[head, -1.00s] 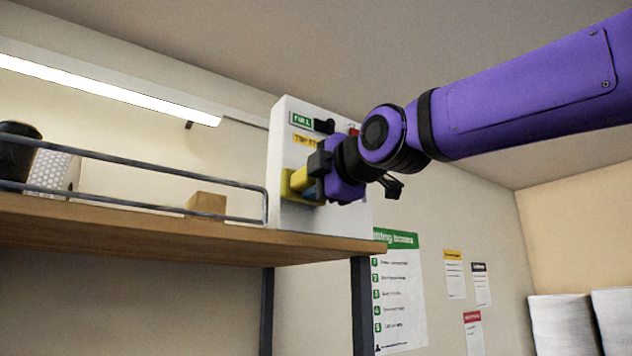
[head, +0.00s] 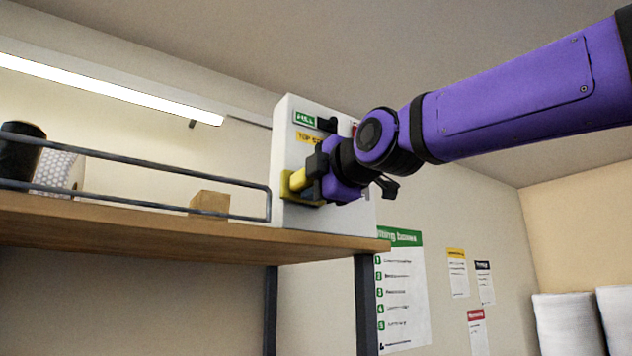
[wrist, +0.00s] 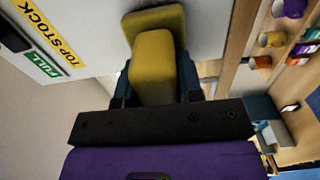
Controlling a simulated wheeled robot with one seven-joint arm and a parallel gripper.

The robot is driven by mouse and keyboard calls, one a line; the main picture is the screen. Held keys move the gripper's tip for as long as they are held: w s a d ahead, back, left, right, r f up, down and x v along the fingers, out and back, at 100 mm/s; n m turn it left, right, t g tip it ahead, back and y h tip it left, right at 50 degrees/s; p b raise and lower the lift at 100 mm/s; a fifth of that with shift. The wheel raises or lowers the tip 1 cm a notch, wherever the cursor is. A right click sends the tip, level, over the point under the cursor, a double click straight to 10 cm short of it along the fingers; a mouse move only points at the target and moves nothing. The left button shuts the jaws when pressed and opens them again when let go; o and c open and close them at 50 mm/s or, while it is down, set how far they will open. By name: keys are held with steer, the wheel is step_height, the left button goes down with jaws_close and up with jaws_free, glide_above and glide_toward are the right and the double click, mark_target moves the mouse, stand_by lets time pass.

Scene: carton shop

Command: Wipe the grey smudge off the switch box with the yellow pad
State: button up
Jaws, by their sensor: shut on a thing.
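The white switch box (head: 286,150) stands upright at the right end of the high shelf. It carries a green label and a yellow "TOP STOCK" label, and it also shows in the wrist view (wrist: 95,65). My gripper (head: 312,182) is shut on the yellow pad (head: 298,180). In the wrist view the pad (wrist: 153,60) sits between the fingers, its wider far end at the box face, below the labels. It looks to be touching the face, though I cannot be sure. I see no grey smudge; the pad and gripper hide part of the face.
The wooden shelf (head: 190,242) has a grey metal rail (head: 130,160) along its front. A small brown block (head: 209,203) and a dark cup (head: 20,150) stand on it. Posters hang on the wall at right.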

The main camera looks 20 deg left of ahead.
steer(key=shift+w+a, duration=0.15)
steer(key=shift+a, duration=0.05)
steer(key=shift+w+d, duration=0.1)
steer(key=w+d, duration=0.4)
steer(key=w, duration=0.1)
steer(key=shift+w+d, duration=0.3)
steer(key=shift+d, duration=0.1)
stand_by(0.5)
steer(key=shift+s+a, duration=1.25)
steer(key=shift+s, duration=0.2)
steer(key=shift+s+a, duration=1.25)
steer(key=shift+s, duration=0.15)
steer(key=shift+v, duration=3)
steer(key=shift+s+d, duration=0.1)
steer(key=shift+d, duration=0.05)
